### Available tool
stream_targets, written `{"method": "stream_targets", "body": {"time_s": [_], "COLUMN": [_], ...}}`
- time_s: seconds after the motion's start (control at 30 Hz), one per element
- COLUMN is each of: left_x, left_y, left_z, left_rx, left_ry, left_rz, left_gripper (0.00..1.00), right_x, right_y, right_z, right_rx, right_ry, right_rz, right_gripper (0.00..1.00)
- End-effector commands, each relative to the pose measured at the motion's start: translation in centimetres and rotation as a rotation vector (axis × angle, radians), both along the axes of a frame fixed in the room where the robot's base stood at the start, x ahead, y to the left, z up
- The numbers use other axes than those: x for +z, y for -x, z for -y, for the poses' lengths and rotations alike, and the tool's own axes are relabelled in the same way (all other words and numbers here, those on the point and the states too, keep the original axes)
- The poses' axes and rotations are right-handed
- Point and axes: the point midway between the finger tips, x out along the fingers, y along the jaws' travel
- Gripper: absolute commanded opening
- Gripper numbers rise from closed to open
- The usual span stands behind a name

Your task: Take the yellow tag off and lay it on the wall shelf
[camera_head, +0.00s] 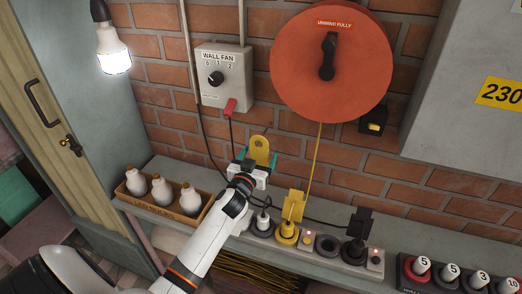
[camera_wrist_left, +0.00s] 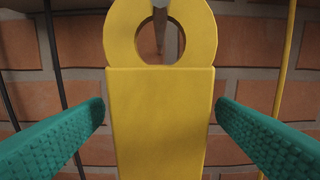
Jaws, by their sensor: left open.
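The yellow tag (camera_head: 259,148) with a round hole at its top stands upright in front of the brick wall. It fills the middle of the left wrist view (camera_wrist_left: 160,120). My left gripper (camera_head: 257,165) is open, with its teal fingers on either side of the tag and a gap on each side. A grey pointed thing shows in the tag's hole; I cannot tell whether it holds the tag. The tag's lower end is hidden in the head view. The grey shelf (camera_head: 400,240) runs along the wall below. My right gripper is out of view.
A power strip with a yellow plug (camera_head: 287,232) and black plugs stands on the shelf, right of my gripper. A yellow cord (camera_head: 316,155) hangs from the red reel (camera_head: 300,65). Numbered pegs (camera_head: 448,270) stand at right.

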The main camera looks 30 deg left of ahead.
Motion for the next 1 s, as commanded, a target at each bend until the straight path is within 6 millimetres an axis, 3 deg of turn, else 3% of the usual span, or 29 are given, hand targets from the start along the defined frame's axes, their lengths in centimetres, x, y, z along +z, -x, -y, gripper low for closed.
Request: {"method": "stream_targets", "body": {"time_s": [0.2, 0.57, 0.83, 1.0], "left_x": [0.0, -0.1, -0.1, 0.0], "left_y": [-2.2, -2.6, -2.6, -2.5], "left_z": [-0.5, -0.6, -0.6, -0.6], "left_rx": [0.000, 0.000, 0.000, 0.000], "left_ry": [0.000, 0.000, 0.000, 0.000], "left_rz": [0.000, -0.001, -0.001, -0.001], "left_gripper": [0.80, 0.80, 0.36, 0.32], "right_x": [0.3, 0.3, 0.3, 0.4], "right_y": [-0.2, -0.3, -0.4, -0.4], "right_z": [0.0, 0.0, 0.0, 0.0], "right_rx": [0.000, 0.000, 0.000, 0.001], "right_ry": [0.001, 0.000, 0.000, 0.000], "right_rz": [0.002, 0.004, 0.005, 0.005], "right_gripper": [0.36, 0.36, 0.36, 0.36]}}
